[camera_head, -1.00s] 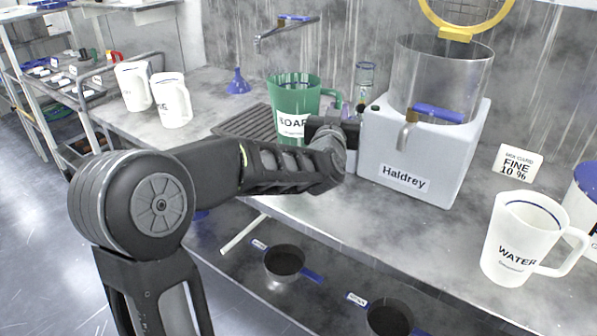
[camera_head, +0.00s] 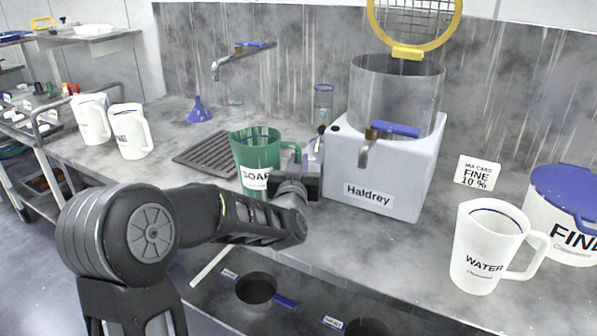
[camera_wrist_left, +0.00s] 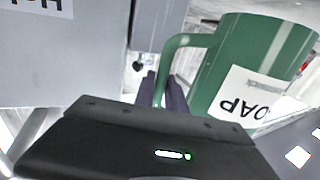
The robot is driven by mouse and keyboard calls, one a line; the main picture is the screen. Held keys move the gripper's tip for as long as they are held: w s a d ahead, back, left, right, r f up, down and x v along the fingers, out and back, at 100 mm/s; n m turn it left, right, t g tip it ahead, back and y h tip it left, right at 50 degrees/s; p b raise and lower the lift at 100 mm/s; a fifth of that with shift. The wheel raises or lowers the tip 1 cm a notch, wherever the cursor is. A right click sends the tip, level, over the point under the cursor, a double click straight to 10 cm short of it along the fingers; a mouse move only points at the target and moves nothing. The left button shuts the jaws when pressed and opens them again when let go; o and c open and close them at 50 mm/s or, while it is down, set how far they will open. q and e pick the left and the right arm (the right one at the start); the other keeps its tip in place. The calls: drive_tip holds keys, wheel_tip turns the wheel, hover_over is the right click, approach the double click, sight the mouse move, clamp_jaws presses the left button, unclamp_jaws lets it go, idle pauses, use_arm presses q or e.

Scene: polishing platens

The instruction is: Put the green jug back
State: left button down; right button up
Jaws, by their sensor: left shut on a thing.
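The green jug (camera_head: 255,152) with a white SOAP label stands upright over the counter, at the front right corner of the dark drain grid. I cannot tell whether its base touches the counter. My left gripper (camera_head: 297,179) is at the jug's right side, shut on its handle. In the left wrist view the jug (camera_wrist_left: 262,62) is at the upper right, and its handle runs down to the gripper fingers (camera_wrist_left: 163,92). The gripper body hides part of the handle. My right gripper is not in view.
The grey Haldrey machine (camera_head: 385,165) stands close to the right of the gripper. The drain grid (camera_head: 208,154) lies behind and left of the jug. Two white jugs (camera_head: 130,130) stand further left; a WATER jug (camera_head: 480,250) is at the right.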

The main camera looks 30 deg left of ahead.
use_arm(q)
drive_tip(key=shift+f, duration=1.2)
drive_tip(key=shift+f, duration=0.1)
drive_tip(key=c, duration=1.4)
unclamp_jaws()
drive_tip(key=v, duration=1.2)
drive_tip(key=shift+b, duration=0.4)
